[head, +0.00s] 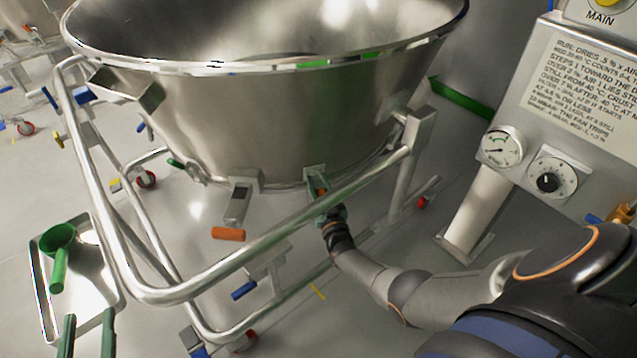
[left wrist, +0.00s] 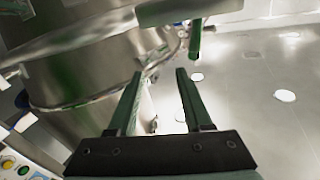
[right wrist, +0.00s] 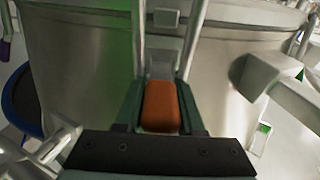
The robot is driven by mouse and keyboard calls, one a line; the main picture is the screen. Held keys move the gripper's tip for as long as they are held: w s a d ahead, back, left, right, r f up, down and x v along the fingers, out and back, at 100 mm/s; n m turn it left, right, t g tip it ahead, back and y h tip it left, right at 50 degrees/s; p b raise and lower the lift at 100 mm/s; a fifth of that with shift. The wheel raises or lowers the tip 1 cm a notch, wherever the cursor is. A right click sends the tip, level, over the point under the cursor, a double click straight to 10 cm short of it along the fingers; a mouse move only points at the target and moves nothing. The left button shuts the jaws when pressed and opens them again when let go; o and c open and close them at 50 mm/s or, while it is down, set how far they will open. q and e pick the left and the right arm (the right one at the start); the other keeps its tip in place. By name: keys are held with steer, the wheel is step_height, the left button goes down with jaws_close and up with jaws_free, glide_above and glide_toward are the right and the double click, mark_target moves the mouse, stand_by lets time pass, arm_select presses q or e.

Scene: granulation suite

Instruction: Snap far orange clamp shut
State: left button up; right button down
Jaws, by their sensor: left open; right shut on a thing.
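My right gripper (head: 333,213) reaches over the frame rail to the bowl's lower rim and is shut on the orange handle (right wrist: 161,106) of a clamp. In the right wrist view the handle sits between both green fingers, in front of the steel wall. I cannot tell whether this clamp is latched. Another clamp with an orange handle (head: 228,233) sits further left on the rim, its handle sticking out and untouched. My left gripper (head: 87,335) is open and empty at the lower left.
The steel bowl (head: 270,115) stands in a tubular frame (head: 225,268) whose rail passes in front of the clamps. A tray (head: 105,290) with a green scoop (head: 59,252) is at left. A control panel (head: 585,110) stands at right.

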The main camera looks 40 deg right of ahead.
steer(key=shift+s+f, duration=0.1)
steer(key=c, duration=0.5)
jaws_free()
steer(key=shift+s, duration=0.1)
steer(key=p+v, duration=0.2)
steer(key=v, duration=0.2)
steer(key=shift+s+a, duration=0.15)
steer(key=shift+s, duration=0.15)
arm_select(q)
steer(key=s+f+n+g+y, duration=0.1)
steer(key=s+f+g, duration=0.2)
steer(key=f, duration=0.5)
steer(key=s+f+n+g+y+p, duration=0.1)
steer(key=s+f+g, duration=0.3)
steer(key=f, duration=0.5)
steer(key=shift+s+f+g, duration=0.25)
steer(key=shift+f+g, duration=0.05)
steer(key=shift+g, duration=0.3)
arm_select(e)
steer(key=shift+v, duration=3.75)
